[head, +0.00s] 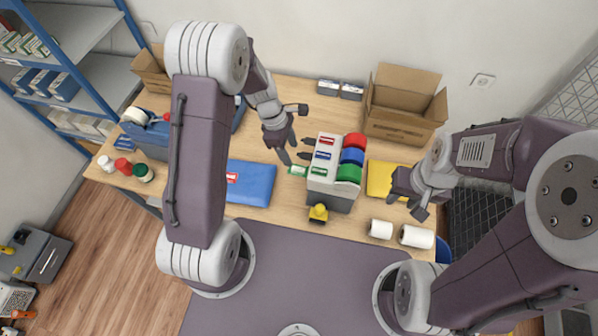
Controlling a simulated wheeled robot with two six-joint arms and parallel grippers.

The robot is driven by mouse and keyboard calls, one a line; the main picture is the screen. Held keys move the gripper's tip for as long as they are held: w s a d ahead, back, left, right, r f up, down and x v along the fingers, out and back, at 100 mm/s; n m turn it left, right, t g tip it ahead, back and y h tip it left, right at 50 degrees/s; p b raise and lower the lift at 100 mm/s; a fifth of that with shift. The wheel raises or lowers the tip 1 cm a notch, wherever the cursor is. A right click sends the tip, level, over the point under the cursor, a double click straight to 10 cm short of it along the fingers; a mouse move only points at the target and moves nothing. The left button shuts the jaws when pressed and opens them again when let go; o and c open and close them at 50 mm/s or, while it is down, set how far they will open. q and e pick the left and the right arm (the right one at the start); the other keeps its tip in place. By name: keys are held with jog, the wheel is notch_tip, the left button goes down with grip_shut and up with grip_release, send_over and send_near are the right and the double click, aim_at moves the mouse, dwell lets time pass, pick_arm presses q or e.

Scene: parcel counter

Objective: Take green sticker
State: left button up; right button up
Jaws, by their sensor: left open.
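A grey label dispenser (325,190) stands on the wooden counter, with red, blue and green rolls along its right side. A small green-and-white sticker (298,170) shows at its left side, at the green row. My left gripper (298,158) is open and empty, just behind this sticker and left of the dispenser, with its fingers pointing towards the front. Whether a finger touches the sticker is hard to tell. My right gripper (407,206) appears open and empty, to the right of the dispenser near a yellow envelope.
A blue parcel (250,183) lies left of the dispenser. The yellow envelope (380,178) and two white rolls (416,237) are to its right. An open cardboard box (400,115) stands behind. A yellow-topped object (318,213) stands in front of the dispenser.

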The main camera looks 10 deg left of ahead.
aim_at(294, 169)
pick_arm(q)
jog(key=b+x, duration=0.2)
jog(key=a+b+x, duration=0.1)
jog(key=b+x, duration=0.1)
jog(key=x, duration=0.1)
jog(key=b+x, duration=0.2)
jog(key=shift+s+a+f, duration=0.1)
jog(key=shift+f, duration=0.45)
jog(key=shift+d+f, duration=0.25)
jog(key=shift+f, duration=0.2)
jog(key=shift+a, duration=0.1)
jog(key=shift+c, duration=0.3)
jog(key=c, duration=0.5)
jog(key=shift+c, duration=0.2)
